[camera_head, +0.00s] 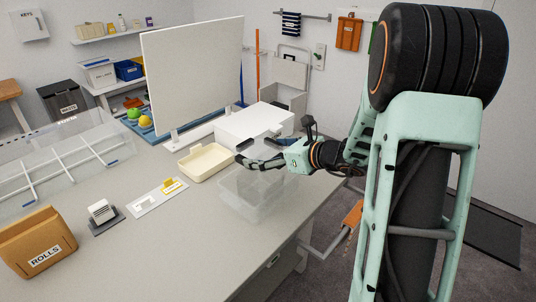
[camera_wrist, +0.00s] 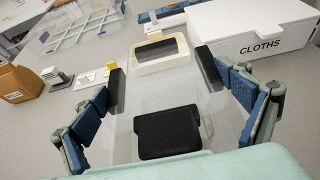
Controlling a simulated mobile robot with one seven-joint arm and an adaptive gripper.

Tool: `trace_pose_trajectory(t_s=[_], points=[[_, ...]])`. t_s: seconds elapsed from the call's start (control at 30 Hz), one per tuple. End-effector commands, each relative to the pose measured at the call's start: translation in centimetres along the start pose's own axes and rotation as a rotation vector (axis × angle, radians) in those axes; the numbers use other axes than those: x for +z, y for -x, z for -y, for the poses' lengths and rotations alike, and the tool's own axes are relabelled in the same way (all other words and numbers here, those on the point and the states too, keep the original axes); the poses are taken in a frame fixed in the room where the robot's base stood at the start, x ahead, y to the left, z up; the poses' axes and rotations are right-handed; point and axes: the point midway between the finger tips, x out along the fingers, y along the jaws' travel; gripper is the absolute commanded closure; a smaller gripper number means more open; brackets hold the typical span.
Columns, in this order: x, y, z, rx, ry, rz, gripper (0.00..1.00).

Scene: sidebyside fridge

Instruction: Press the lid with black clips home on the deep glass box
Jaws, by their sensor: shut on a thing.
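The lid with black clips (camera_wrist: 160,90) is a clear panel with black clips on its sides, seen from above in the wrist view. The near clip (camera_wrist: 167,132) is the largest; another dark clip shows at the far side against a cream tray. My gripper (camera_head: 258,153) has its blue-padded fingers on either side of the lid, and is shut on it. The deep glass box (camera_head: 250,198) is clear and stands on the table below my gripper. Its edges are faint, and I cannot tell whether the lid touches its rim or is level on it.
The cream tray (camera_head: 208,162) lies just behind the box. A white box (camera_head: 250,122) labelled CLOTHS stands behind to the right. A white upright panel (camera_head: 195,75) rises at the back. A card (camera_head: 158,196), a small grey stand (camera_head: 104,214) and the ROLLS box (camera_head: 38,242) are left. The front table is clear.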

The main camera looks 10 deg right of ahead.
Motion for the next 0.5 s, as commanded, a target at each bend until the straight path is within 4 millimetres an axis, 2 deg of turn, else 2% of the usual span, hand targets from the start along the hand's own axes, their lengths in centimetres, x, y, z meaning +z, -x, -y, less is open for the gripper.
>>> trace_pose_trajectory(t_s=[0.4, 0.5], points=[[-0.08, -0.03, 0.01, 0.0, 0.002, 0.001, 0.25], [-0.69, -0.28, -0.01, 0.0, 0.001, 0.001, 0.25]])
